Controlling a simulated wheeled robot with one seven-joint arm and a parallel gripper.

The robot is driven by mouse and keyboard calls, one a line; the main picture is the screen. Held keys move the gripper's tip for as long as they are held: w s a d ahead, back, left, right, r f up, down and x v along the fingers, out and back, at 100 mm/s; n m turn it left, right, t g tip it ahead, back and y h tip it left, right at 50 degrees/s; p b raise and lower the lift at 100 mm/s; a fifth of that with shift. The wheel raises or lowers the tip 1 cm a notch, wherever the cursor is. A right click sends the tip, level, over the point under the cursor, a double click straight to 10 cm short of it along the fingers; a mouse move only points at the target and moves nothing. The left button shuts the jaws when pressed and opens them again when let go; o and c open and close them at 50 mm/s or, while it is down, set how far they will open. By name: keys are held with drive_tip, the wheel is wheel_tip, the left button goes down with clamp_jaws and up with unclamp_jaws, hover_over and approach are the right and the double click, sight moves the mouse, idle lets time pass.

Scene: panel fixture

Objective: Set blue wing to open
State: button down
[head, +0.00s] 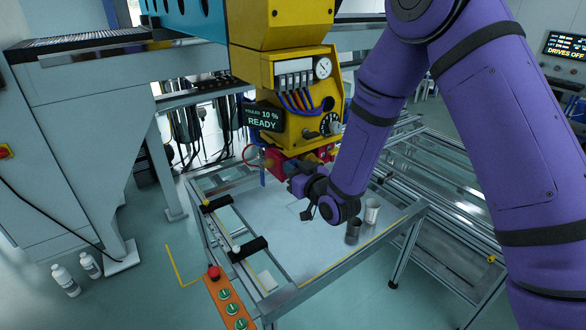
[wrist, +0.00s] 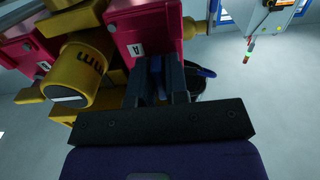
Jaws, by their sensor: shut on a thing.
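A yellow fixture (head: 285,88) hangs over the table and carries red blocks at its lower end. My gripper (head: 294,186) reaches up to these blocks from the right in the head view. In the wrist view its two dark fingers (wrist: 166,82) are close together, just below a red block marked A (wrist: 142,30). A small blue piece, seemingly the blue wing (wrist: 206,72), shows just right of the fingers. The rest of it is hidden behind them, so its angle cannot be told. A blue lever (head: 262,178) also hangs under the red parts in the head view.
A yellow cylinder (wrist: 82,72) and another red block (wrist: 22,58) are close on the left in the wrist view. Two metal cups (head: 371,211) stand on the table (head: 310,250) below my arm. A display (head: 263,118) reads READY.

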drive_tip(key=c, duration=1.2)
unclamp_jaws()
drive_tip(key=v, duration=1.1)
drive_tip(key=shift+w, duration=0.1)
